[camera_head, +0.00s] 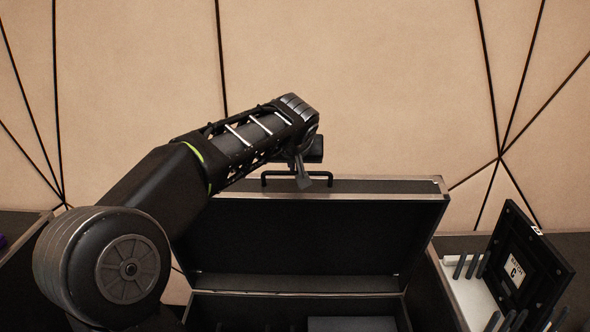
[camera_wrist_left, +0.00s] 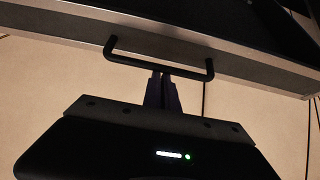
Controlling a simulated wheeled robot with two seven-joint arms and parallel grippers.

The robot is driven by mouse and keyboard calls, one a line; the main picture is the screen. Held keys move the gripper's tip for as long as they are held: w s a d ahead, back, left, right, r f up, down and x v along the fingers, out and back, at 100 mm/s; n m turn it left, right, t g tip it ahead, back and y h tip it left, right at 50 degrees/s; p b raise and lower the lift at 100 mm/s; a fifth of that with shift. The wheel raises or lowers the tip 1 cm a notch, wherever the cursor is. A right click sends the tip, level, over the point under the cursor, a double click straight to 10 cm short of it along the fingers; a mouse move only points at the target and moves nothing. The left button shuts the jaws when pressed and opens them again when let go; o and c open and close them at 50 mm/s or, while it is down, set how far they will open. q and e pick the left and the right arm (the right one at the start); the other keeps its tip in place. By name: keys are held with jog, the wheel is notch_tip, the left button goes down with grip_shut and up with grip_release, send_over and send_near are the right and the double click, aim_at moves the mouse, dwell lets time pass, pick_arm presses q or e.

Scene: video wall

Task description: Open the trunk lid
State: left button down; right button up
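The trunk (camera_head: 296,308) is a dark case with metal edging, and its lid (camera_head: 318,232) stands raised, close to upright, with the dark inside facing me. A black bar handle (camera_head: 272,174) sits on the lid's top edge; it also shows in the left wrist view (camera_wrist_left: 135,58). My left gripper (camera_head: 303,182) reaches over the lid's top edge at the handle. In the wrist view its fingers (camera_wrist_left: 162,82) are close together, tips at the middle of the handle bar. I cannot tell whether they clasp the bar. My right gripper is out of view.
A beige padded wall (camera_head: 400,80) with dark seams stands behind the lid. To the right, an open black panel with a white label (camera_head: 515,271) stands above several dark upright pieces (camera_head: 468,266). Another dark case edge (camera_head: 20,235) is at the left.

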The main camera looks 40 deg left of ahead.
pick_arm(q)
jog(key=s+d+f+t+y+b, duration=0.1)
jog(key=s+d+f+b, duration=0.2)
jog(key=s+d+b, duration=0.3)
jog(key=s+b, duration=0.2)
jog(key=b, duration=0.3)
jog(key=shift+d+t+b, duration=0.25)
jog(key=shift+t+b, duration=0.05)
jog(key=shift+w+a, duration=0.1)
notch_tip(320, 180, up, 3)
jog(key=w+a+p, duration=0.2)
jog(key=v, duration=0.9)
jog(key=shift+d+f, duration=0.2)
jog(key=shift+d, duration=0.2)
jog(key=shift+s, duration=0.1)
